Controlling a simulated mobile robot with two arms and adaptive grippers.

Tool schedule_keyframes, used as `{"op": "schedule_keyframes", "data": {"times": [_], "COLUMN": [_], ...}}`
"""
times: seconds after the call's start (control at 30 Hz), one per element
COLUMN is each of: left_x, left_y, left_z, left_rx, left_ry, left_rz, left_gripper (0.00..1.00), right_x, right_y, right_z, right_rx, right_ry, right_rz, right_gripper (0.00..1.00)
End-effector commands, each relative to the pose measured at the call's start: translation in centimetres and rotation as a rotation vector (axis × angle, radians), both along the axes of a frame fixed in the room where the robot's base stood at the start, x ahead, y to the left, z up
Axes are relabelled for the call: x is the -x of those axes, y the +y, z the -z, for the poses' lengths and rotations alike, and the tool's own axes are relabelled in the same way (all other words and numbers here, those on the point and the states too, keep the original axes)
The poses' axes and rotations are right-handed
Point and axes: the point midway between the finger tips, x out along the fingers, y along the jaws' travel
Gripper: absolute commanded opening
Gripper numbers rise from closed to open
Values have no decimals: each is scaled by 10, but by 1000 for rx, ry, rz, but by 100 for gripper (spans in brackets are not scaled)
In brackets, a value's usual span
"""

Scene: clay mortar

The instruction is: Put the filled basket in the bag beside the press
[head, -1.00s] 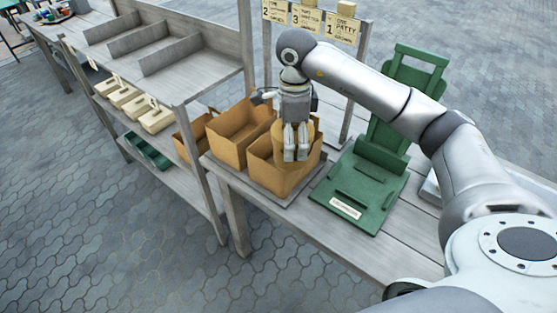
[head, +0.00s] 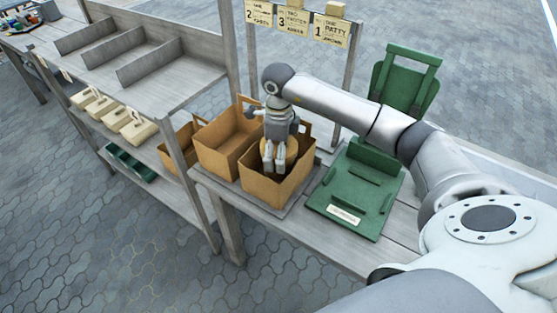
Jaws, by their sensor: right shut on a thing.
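My right gripper (head: 275,167) points down into the front brown bag (head: 272,190) on the table, beside the green press (head: 352,190). It is shut on a round tan basket (head: 293,131), which shows only in part behind the fingers and the bag's rim. The basket's lower part and its contents are hidden, and I cannot tell whether it touches the bag's bottom. A second brown bag (head: 222,150) stands open just behind and left of the front one. My left gripper is not in view.
Both bags stand on a grey board on the wooden table (head: 398,222). A sign rack (head: 297,20) with numbered cards stands behind. At left is a shelf unit (head: 165,75) with pale handled boxes (head: 133,126), green trays (head: 135,165) and another brown bag (head: 180,147).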

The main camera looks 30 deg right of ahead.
Motion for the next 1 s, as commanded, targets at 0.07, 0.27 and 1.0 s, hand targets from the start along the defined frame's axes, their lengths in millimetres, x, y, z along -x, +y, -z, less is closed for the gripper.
{"op": "schedule_keyframes", "data": {"times": [0.07,0.27,1.0], "left_x": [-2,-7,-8], "left_y": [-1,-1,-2], "left_z": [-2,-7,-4], "left_rx": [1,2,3], "left_ry": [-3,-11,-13], "left_rz": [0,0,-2], "left_gripper": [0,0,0], "right_x": [1,1,0], "right_y": [1,1,0], "right_z": [8,33,38], "right_rx": [-1,-1,0], "right_ry": [1,1,0], "right_rz": [0,-1,-1], "right_gripper": [52,52,100]}}
